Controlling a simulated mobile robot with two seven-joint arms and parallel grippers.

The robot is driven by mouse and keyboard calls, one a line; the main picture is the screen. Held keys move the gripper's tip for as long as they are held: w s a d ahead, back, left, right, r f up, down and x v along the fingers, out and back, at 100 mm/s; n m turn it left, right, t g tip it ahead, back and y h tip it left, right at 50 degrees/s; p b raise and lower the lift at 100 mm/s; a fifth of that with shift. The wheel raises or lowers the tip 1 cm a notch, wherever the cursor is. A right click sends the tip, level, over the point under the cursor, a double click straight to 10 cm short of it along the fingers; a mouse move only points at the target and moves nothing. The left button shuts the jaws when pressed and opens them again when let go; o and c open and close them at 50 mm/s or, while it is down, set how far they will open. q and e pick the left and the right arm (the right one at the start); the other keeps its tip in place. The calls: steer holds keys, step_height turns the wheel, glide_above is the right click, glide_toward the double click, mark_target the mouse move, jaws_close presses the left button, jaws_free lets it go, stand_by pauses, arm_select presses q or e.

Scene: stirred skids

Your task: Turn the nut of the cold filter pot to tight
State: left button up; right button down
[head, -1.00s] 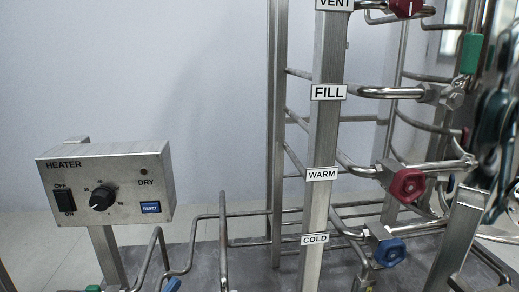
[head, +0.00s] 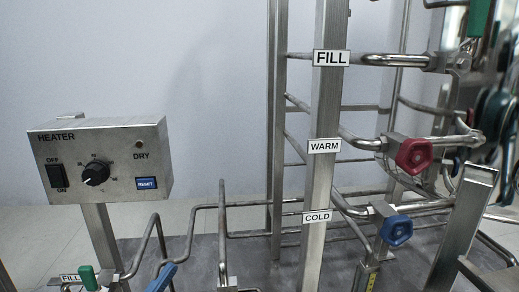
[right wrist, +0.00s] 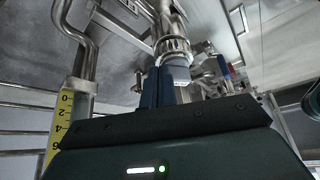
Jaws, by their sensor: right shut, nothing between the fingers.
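In the right wrist view, my right gripper (right wrist: 158,88) is shut, its dark blue fingers together and empty. Just beyond the fingertips is a metal ringed collar (right wrist: 173,46) on a pipe, with a pale cylindrical body (right wrist: 179,69) by it; these look like the nut and a filter pot. I cannot tell whether the fingers touch them or how tight the nut is. In the head view, the COLD label (head: 317,217) is on a steel post, with a blue valve knob (head: 397,230) to its right. No pot is clearly visible there. My left gripper is not in view.
A heater box (head: 100,160) stands at left. A red knob (head: 413,155) sits beside the WARM label (head: 324,146), below the FILL label (head: 331,58). Steel pipes crowd the right side. A yellow scale (right wrist: 64,125) stands left of my right gripper.

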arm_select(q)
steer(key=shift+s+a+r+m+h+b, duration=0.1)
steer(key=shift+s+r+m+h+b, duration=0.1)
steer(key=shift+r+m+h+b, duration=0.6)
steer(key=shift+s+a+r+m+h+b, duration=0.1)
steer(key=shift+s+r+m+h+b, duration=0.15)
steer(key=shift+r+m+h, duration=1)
arm_select(e)
steer(key=shift+f, duration=2.3)
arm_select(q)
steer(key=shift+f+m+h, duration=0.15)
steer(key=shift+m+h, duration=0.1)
arm_select(e)
steer(key=shift+a, duration=0.35)
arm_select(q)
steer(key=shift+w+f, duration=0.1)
arm_select(e)
steer(key=shift+s+a, duration=0.1)
